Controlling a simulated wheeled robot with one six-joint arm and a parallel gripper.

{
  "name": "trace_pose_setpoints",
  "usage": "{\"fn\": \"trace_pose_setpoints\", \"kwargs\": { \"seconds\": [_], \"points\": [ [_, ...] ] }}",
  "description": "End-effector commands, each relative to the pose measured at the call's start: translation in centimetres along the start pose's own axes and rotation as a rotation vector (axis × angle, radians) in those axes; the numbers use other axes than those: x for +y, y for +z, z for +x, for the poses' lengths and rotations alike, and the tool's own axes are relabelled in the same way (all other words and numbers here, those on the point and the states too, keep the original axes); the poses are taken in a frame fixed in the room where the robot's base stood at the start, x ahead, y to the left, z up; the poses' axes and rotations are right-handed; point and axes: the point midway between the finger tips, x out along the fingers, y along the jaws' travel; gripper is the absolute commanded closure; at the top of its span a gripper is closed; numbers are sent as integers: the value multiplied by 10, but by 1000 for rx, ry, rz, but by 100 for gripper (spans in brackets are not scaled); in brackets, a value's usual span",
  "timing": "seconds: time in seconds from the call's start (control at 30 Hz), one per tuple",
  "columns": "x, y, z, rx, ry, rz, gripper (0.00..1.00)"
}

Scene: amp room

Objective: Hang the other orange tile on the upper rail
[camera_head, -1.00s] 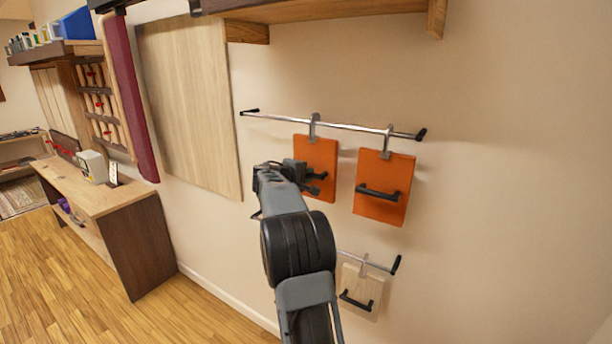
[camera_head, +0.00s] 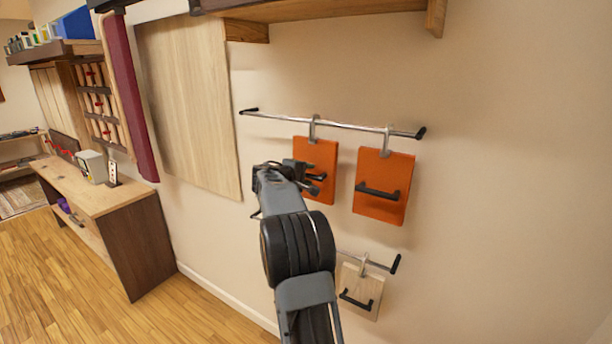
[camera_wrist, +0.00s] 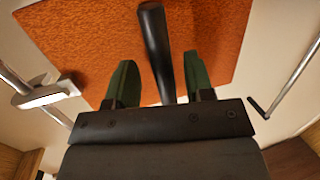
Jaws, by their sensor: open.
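Two orange tiles hang by hooks from the upper rail (camera_head: 345,125) in the head view. The left orange tile (camera_head: 318,154) is partly hidden behind my gripper (camera_head: 302,176). The right orange tile (camera_head: 388,170) hangs beside it with its black handle in plain view. In the wrist view, an orange tile (camera_wrist: 90,40) fills the upper middle. Its black handle (camera_wrist: 155,45) lies between the two green fingers of my gripper (camera_wrist: 160,85). The fingers stand apart, with a gap on each side of the handle.
A lower rail (camera_head: 372,262) holds a pale wooden tile (camera_head: 360,290) with a black handle. A wooden shelf (camera_head: 330,8) juts out above the upper rail. A pale board (camera_head: 188,105) is on the wall to the left. The wall right of the tiles is bare.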

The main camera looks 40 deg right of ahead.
Motion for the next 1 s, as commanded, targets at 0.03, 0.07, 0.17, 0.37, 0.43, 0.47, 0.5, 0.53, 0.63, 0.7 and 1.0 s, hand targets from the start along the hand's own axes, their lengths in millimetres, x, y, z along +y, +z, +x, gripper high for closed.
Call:
{"fn": "trace_pose_setpoints", "kwargs": {
  "seconds": [0.03,0.07,0.17,0.37,0.43,0.47,0.5,0.53,0.63,0.7,1.0],
  "points": [
    [-1,0,0,0,-1,-1,52],
    [-1,0,-1,0,-1,-1,52],
    [-1,0,-7,1,0,0,52],
    [-3,-1,-41,5,1,1,52],
    [-3,-1,-56,5,1,1,52],
    [-3,-1,-62,5,2,1,52],
    [-2,-1,-71,4,2,2,52],
    [-3,-1,-77,5,2,1,52],
    [-2,-1,-96,4,1,1,52],
    [-2,0,-107,4,1,1,52],
    [0,0,-135,1,1,0,52]
  ]
}}
